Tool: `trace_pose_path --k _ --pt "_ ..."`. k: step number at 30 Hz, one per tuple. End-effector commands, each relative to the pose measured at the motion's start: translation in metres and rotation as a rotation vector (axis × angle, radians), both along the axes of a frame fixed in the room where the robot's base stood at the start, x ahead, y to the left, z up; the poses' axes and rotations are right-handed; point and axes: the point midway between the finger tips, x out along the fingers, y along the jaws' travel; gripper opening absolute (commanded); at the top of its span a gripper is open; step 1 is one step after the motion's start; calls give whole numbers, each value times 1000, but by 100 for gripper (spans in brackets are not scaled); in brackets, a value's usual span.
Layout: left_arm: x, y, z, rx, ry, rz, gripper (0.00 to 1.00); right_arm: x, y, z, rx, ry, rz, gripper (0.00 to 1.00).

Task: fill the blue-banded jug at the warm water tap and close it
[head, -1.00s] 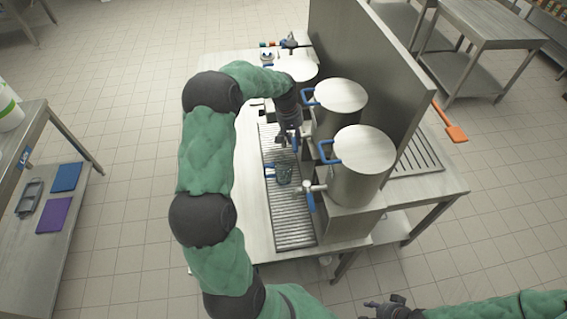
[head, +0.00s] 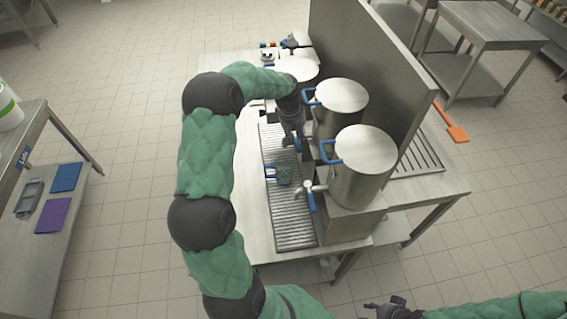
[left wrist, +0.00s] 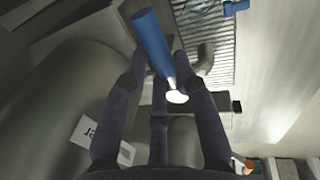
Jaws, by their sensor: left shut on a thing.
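A small clear jug (head: 284,177) with a blue handle stands on the slotted drip grate (head: 292,232), beside the nearest tap. Whether it has a band or holds water is too small to tell. Part of it shows at the top of the left wrist view (left wrist: 205,12). My left gripper (head: 292,138) is at the middle urn's tap, behind the jug. In the left wrist view its fingers (left wrist: 163,72) are shut on a blue tap lever (left wrist: 153,40). The nearest tap (head: 308,188) has a blue lever hanging down. My right gripper (head: 385,307) is low at the bottom edge, its jaws unclear.
Steel urns with blue handles stand in a row, the nearest urn (head: 362,165) and middle urn (head: 338,100) beside a tall steel panel (head: 380,60). Bare counter (head: 250,200) lies left of the grate. An orange scraper (head: 455,132) sticks out at right.

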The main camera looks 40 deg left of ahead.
Motion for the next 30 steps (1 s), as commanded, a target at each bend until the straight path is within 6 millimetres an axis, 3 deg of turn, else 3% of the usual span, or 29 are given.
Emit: trace_pose_path --k 2,3,6,19,30 --pt "3 -4 1 -5 -6 -1 0 0 0 0 0 0 0 40" --pt "3 -4 1 -5 -6 -1 31 0 0 0 0 0 0 40" --pt "3 -4 1 -4 -6 -2 55 0 0 0 0 0 0 40" --pt "1 -1 8 -1 -5 -2 55 0 0 0 0 0 0 40" --pt "-9 5 72 -1 -8 -2 55 0 0 0 0 0 0 40"
